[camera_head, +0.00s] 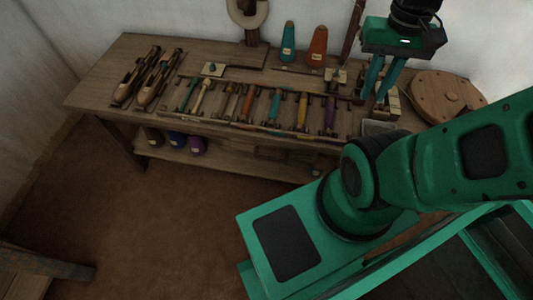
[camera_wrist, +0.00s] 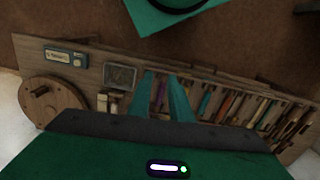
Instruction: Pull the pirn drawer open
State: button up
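The wooden bench (camera_head: 95,88) carries a slatted rack of coloured pirns (camera_head: 245,105), also seen in the wrist view (camera_wrist: 230,105). I cannot clearly make out the pirn drawer's front or handle; the space under the bench top is dark and partly hidden by my arm. My gripper (camera_head: 376,98) points down over the right part of the bench, just right of the pirn rack. In the wrist view its two teal fingers (camera_wrist: 163,98) stand apart with nothing visible between them. I cannot tell its exact height above the bench.
A round wooden disc (camera_head: 447,97) lies at the bench's right end. Two cones (camera_head: 317,48) stand at the back and shuttles (camera_head: 150,80) lie left. Dark balls (camera_head: 176,140) sit on the lower shelf. A small labelled box (camera_wrist: 66,57) shows near the bench edge.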

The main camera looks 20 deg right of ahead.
jog(key=w+a+f+n+g+h, duration=0.15)
jog(key=w+f+n, duration=0.25)
jog(key=w, duration=0.4)
jog(key=n+h, duration=0.2)
jog(key=n, duration=0.6)
send_over(267, 158)
jog(key=w+d, duration=0.2)
jog(key=d, duration=0.1)
notch_tip(267, 158, down, 15)
jog(key=s+a+f+n+h, duration=0.1)
jog(key=a+f+n, duration=0.5)
jog(key=f, duration=0.5)
jog(key=shift+m+t+h, duration=0.25)
jog(key=shift+m+t, duration=0.1)
jog(key=shift+m, duration=0.35)
jog(key=x, duration=0.6)
jog(key=a+x, duration=0.1)
jog(key=x, duration=0.2)
jog(key=shift+s+f, duration=0.1)
jog(key=shift+f, duration=0.15)
grip_shut()
